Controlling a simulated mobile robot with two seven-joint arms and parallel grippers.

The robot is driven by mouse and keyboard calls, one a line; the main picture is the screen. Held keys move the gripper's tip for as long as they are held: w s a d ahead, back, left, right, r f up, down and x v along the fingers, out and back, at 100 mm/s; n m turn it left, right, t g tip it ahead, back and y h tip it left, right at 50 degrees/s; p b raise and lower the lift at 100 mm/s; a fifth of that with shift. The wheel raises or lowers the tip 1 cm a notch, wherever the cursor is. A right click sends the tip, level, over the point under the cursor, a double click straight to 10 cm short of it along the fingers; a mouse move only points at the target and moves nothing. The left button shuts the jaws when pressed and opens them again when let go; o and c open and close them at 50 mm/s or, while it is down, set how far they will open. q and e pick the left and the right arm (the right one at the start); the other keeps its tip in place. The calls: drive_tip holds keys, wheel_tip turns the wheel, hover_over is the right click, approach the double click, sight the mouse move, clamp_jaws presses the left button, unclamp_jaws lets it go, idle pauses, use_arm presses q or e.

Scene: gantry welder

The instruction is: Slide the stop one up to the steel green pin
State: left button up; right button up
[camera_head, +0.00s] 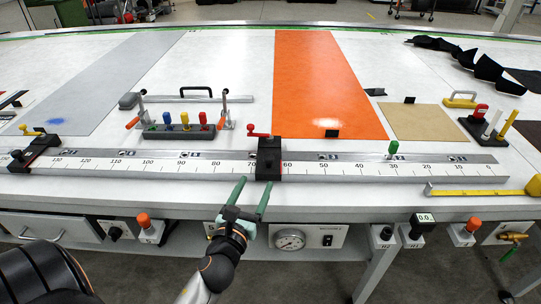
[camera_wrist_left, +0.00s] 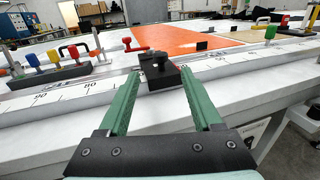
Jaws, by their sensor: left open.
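A black stop with a red lever (camera_head: 269,160) sits on the long steel scale rail (camera_head: 340,171), a little above the 60 mark. A second black stop, with a yellow lever (camera_head: 35,153), is at the rail's left end. A green pin (camera_head: 393,148) stands up from the rail near the 30 mark, to the right of the red-lever stop and apart from it. My left gripper (camera_head: 253,188) is open and empty, in front of the red-lever stop. In the left wrist view the stop (camera_wrist_left: 162,76) shows beyond and between the green fingers (camera_wrist_left: 158,84). My right gripper is not in view.
A grey block with coloured pegs (camera_head: 179,132) stands behind the rail, left of the stop. A yellow tape measure (camera_head: 475,192) lies in front of the rail's right end. An orange sheet (camera_head: 322,90) lies behind. The rail between stop and pin looks clear.

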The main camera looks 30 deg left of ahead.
sight(267, 161)
use_arm(q)
drive_tip(key=p+x, duration=0.1)
drive_tip(key=x, duration=1.1)
clamp_jaws()
idle(0.3)
idle(0.9)
